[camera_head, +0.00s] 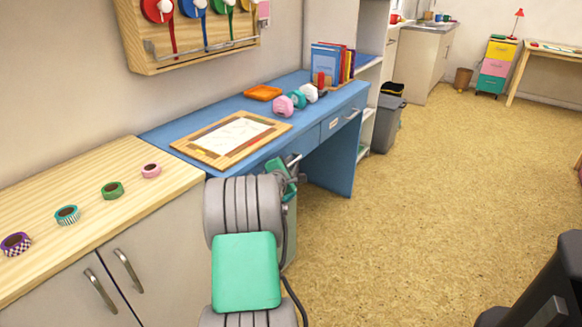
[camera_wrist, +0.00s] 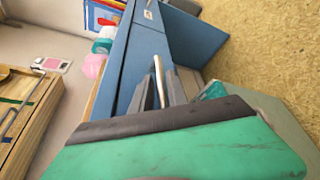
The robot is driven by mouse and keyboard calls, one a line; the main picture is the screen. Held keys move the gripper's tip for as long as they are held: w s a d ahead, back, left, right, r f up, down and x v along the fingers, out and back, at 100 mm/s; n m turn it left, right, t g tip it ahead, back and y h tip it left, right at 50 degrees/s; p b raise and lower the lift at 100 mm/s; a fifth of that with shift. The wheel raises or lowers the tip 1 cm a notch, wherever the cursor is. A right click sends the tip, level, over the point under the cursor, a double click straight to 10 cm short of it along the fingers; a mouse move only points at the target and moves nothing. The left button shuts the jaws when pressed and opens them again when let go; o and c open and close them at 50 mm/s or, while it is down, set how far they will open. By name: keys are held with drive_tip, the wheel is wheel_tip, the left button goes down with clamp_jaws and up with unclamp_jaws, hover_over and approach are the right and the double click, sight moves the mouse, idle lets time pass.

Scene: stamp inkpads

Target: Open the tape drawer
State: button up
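The blue desk (camera_head: 240,101) has two drawers in its front. The near drawer's handle (camera_head: 293,160) is partly hidden by my arm in the head view; in the wrist view this handle (camera_wrist: 158,78) is a pale bar lying between my gripper's fingers (camera_wrist: 160,92). I cannot tell whether the fingers press on it. In the head view my gripper (camera_head: 290,172) is mostly hidden behind my wrist, close to the near drawer. The far drawer (camera_head: 343,118) carries a small white label, too small to read, and a metal handle (camera_head: 353,114). Both drawer fronts look closed.
Several tape rolls, one green (camera_head: 112,189), lie on the wooden counter (camera_head: 70,185). A framed paper board (camera_head: 231,137), an orange tray (camera_head: 263,92), pink and teal items and books (camera_head: 330,62) stand on the desk.

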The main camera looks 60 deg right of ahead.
drive_tip(key=shift+d+f, duration=0.1)
drive_tip(key=shift+d, duration=0.45)
clamp_jaws()
idle(1.0)
